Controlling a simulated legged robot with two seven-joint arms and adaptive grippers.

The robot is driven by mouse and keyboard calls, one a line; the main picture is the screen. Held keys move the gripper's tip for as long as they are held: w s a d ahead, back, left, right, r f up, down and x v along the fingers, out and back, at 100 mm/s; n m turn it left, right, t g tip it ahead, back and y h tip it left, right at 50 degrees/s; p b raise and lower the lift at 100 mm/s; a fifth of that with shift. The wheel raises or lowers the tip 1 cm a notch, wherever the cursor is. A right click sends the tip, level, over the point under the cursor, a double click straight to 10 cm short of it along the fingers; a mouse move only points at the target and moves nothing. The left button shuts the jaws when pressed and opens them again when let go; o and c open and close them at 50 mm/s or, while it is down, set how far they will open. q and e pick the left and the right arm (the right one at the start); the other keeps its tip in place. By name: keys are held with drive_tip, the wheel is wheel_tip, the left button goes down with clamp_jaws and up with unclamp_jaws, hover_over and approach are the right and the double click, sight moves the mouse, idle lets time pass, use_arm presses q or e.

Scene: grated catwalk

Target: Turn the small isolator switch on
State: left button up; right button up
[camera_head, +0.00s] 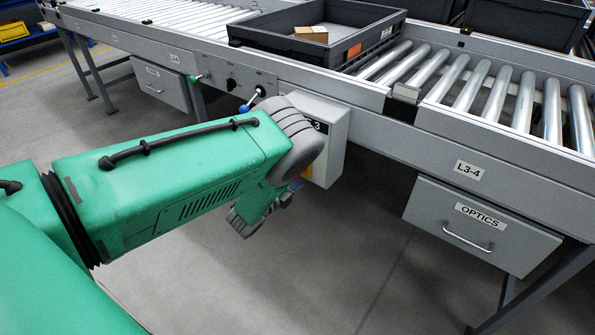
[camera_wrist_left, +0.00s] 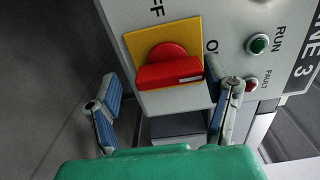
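The isolator switch is a red rotary knob (camera_wrist_left: 168,72) on a yellow plate (camera_wrist_left: 135,42) in the left wrist view. Its handle lies nearly level in that picture, with a white mark at its right end. Letters "FF" show above the plate. A label starting with "O" at its right is partly covered by my finger. My left gripper (camera_wrist_left: 164,80) is open, one finger on each side of the knob, with nothing gripped. I cannot tell whether a finger touches it. In the head view my green arm hides the knob; part of the grey switch box (camera_head: 335,140) shows.
The box carries a green RUN lamp (camera_wrist_left: 258,44) and a red FAULT lamp (camera_wrist_left: 251,85). It hangs on the roller conveyor frame (camera_head: 440,150). A blue-knobbed lever (camera_head: 246,108) stands close above my arm. A drawer marked OPTICS (camera_head: 480,225) is at the right. Floor below is clear.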

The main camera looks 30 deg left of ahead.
use_arm(q)
drive_tip(key=shift+w+r, duration=0.1)
drive_tip(key=shift+r, duration=0.15)
drive_tip(key=s+a, duration=0.1)
drive_tip(key=s, duration=1.1)
drive_tip(key=shift+f, duration=0.1)
drive_tip(key=s+d+r+n+g+p, duration=0.1)
drive_tip(key=s+d+n+g+p, duration=0.2)
drive_tip(key=s, duration=0.6)
drive_tip(key=s+d+r+n+g+y+p, duration=0.1)
drive_tip(key=s+d+n+g+p, duration=0.2)
drive_tip(key=s+n+g, duration=0.5)
drive_tip(key=s+d+r+n+g+p, duration=0.1)
drive_tip(key=s+d+n+g+p, duration=0.1)
drive_tip(key=s+n+g, duration=0.4)
drive_tip(key=s+d+n, duration=0.1)
drive_tip(key=s, duration=0.3)
drive_tip(key=shift+s+d+r+y+p, duration=0.3)
drive_tip(key=shift+d+p, duration=0.05)
drive_tip(key=shift+p, duration=0.05)
